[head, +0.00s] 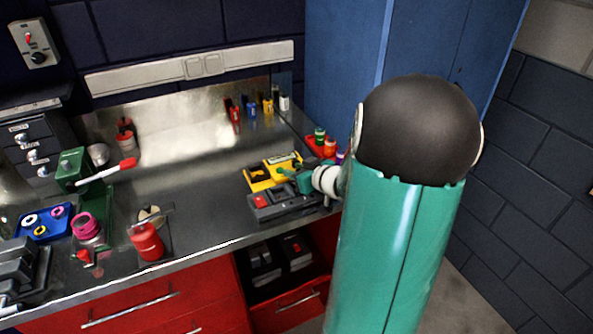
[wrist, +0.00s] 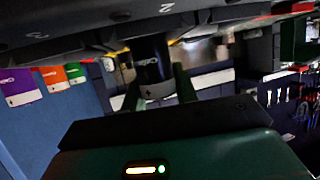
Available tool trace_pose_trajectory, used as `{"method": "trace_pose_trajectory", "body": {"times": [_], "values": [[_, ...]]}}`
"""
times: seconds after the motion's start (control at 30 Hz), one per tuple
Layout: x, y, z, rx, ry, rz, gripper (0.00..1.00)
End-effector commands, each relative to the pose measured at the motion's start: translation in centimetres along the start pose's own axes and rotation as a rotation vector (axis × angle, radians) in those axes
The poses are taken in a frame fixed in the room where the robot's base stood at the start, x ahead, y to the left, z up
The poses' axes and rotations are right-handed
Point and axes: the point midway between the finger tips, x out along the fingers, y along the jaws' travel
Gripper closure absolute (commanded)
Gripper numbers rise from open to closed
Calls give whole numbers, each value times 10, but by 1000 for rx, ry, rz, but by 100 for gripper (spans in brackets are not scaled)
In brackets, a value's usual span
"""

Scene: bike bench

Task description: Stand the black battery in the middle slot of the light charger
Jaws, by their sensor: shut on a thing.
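The light charger (head: 286,208) is a dark grey block with a red patch on the right part of the bench, near the front edge. In the wrist view, which looks upside down, its dark numbered body (wrist: 60,32) fills the top. My gripper (head: 303,181) is right over the charger. In the wrist view my gripper (wrist: 157,90) is shut on the black battery (wrist: 152,66), whose pale end with a plus mark faces away from the charger. The battery's other end meets the charger's edge near a number 2. I cannot tell how deep it sits. The slots are mostly hidden.
A yellow tray (head: 258,178) lies just behind the charger. A red holder with coloured bottles (head: 320,142) stands beside my arm. Several small coloured batteries (head: 251,108) stand at the back. An open drawer (head: 287,301) is below the front edge.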

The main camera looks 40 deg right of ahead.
Motion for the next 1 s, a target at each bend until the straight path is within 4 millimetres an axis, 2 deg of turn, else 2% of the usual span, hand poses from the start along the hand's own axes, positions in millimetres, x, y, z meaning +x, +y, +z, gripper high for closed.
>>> {"method": "trace_pose_trajectory", "body": {"times": [1.0], "values": [[3,0,7,0,1,-1,97]]}}
